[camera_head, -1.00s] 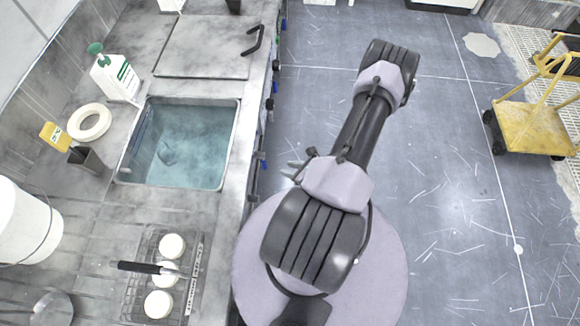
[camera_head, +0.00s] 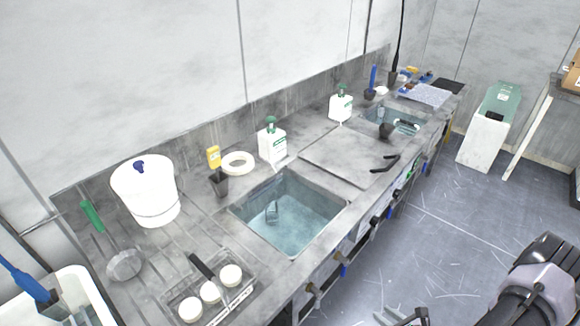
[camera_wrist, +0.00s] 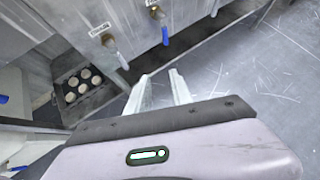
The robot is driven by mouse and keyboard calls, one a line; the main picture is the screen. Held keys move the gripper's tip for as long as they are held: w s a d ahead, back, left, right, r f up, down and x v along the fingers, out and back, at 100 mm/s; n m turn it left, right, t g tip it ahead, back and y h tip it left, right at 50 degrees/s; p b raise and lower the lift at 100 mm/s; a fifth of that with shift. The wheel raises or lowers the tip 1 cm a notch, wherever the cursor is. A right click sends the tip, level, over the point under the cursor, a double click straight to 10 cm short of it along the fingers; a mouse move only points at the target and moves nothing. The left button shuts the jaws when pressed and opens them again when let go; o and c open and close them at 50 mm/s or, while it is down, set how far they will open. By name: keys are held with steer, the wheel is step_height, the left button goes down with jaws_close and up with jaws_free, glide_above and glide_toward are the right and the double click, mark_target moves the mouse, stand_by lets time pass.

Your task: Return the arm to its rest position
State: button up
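My arm (camera_head: 540,285) shows at the lower right corner of the head view, over the floor beside the counter. My gripper (camera_head: 402,316) is only partly in that view, at the bottom edge. In the wrist view, my gripper (camera_wrist: 160,78) has two pale fingers standing apart with nothing between them. It is off the counter's front side, with floor and the counter's valves beyond the fingertips. Much of the arm is cut off by the frame.
The counter (camera_head: 330,127) holds a water-filled sink (camera_head: 285,215), a white bucket (camera_head: 147,195), a rack of white pucks (camera_head: 210,290) and bottles. Valves (camera_head: 312,288) stick out from its front. A white bin (camera_head: 487,140) stands at the back right. The floor (camera_head: 450,230) between is clear.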

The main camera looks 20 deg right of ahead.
steer(key=w+a+r+n+g+y, duration=0.1)
steer(key=w+a+r+n+y, duration=0.1)
steer(key=w+a+r+n, duration=0.4)
steer(key=w+a+r+n+y, duration=0.2)
steer(key=w+r, duration=0.1)
steer(key=r, duration=0.6)
steer(key=w+a+r+n+g+y, duration=0.1)
steer(key=w+a+r+n+y, duration=0.1)
steer(key=w+a+r+n, duration=0.4)
steer(key=s+a+r+n+g+h+b, duration=0.1)
steer(key=s+a+r+n+g, duration=0.45)
steer(key=a+r+n, duration=0.75)
steer(key=s+a+r+n+t+h, duration=0.3)
steer(key=s+a+r, duration=0.1)
steer(key=s+r, duration=0.4)
steer(key=shift+s+r+n, duration=0.25)
steer(key=shift+s+n, duration=0.15)
steer(key=shift+s, duration=0.25)
